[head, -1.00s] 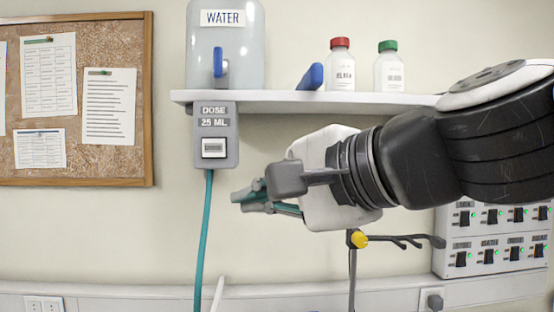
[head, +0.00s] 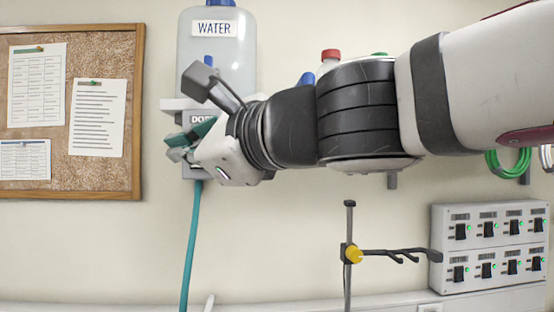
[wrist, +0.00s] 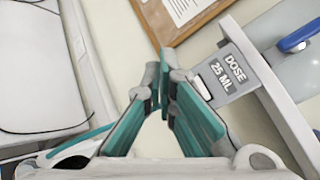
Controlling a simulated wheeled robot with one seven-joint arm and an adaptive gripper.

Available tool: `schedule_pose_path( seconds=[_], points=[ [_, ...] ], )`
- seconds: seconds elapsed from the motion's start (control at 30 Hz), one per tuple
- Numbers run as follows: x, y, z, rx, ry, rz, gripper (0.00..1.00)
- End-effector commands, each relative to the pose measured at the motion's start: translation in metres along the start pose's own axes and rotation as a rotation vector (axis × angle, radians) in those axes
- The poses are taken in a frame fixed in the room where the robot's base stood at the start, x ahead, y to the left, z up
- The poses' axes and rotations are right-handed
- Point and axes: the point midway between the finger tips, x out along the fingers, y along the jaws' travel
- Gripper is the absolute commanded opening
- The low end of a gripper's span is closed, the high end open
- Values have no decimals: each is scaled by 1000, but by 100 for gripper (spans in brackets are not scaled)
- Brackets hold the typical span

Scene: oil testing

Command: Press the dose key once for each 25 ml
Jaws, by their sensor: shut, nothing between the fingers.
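The grey dose unit (head: 201,118) hangs below the shelf, mostly hidden behind my gripper in the head view. In the wrist view the dose unit (wrist: 236,72) shows its "DOSE 25 ML" label. Its pale key (wrist: 201,87) is partly covered by the right-hand finger. My gripper (head: 177,148) is shut and empty, in front of the unit at its left side. In the wrist view the closed fingertips (wrist: 160,80) are just left of the key. I cannot tell whether they touch the unit. The water tank (head: 216,60) stands above on the shelf.
The shelf edge (head: 176,104) runs just above my gripper. A teal hose (head: 190,245) hangs below the unit. A corkboard (head: 110,185) is at the left. A stand with a yellow knob (head: 353,254) and a switch panel (head: 490,246) are lower right.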

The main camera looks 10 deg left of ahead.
Motion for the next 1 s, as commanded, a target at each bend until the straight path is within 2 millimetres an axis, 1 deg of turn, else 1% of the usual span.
schedule_pose_path(
  seconds=[0.3, 0.5, 0.7, 1.0],
  points=[
    [30, -20, -23, -1, 1, 2, 0],
    [45, -32, -34, -1, 1, 0, 0],
    [52, -38, -38, -1, 1, -1, 0],
    [53, -38, -39, -1, 0, 0, 0]
  ],
)
